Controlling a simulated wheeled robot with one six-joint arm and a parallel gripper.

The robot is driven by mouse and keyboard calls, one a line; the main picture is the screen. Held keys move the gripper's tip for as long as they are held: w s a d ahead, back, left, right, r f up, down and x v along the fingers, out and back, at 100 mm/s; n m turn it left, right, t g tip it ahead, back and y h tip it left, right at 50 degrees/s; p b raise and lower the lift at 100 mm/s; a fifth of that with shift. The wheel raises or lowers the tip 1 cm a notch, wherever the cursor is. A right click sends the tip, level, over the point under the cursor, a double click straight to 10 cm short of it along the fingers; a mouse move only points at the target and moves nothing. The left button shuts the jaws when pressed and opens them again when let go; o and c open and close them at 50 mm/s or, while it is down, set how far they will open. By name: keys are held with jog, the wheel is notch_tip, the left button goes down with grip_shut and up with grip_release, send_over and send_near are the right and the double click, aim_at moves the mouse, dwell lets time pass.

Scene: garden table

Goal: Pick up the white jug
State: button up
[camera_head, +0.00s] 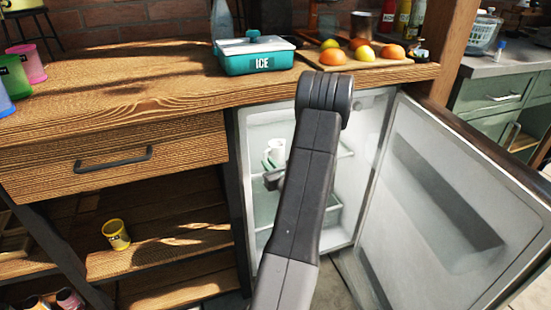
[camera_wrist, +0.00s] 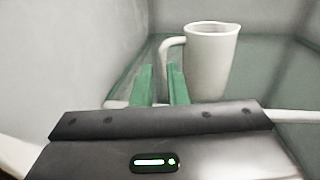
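The white jug (camera_wrist: 210,65) stands upright on a shelf inside the small fridge, with its handle facing left in the wrist view. It is small in the head view (camera_head: 277,148), partly hidden by my arm. My gripper (camera_wrist: 162,82) has two green fingers pointing at the jug's handle side, with a narrow gap between them. The handle lines up with this gap; whether it is between the fingers or just beyond them I cannot tell. In the head view my gripper is mostly hidden behind my arm.
The fridge door (camera_head: 440,215) stands open to the right. Fridge walls and the shelf (camera_wrist: 280,100) surround my gripper closely. Above is the wooden counter (camera_head: 130,95) with a teal ICE box (camera_head: 255,63) and a board of fruit (camera_head: 385,62). A yellow cup (camera_head: 116,236) sits on a lower shelf.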

aim_at(273, 155)
jog(key=x, duration=0.2)
jog(key=b+x, duration=0.1)
jog(key=x, duration=0.1)
jog(key=shift+w+d, duration=0.1)
jog(key=shift+w, duration=0.25)
grip_shut()
jog(key=shift+r, duration=0.15)
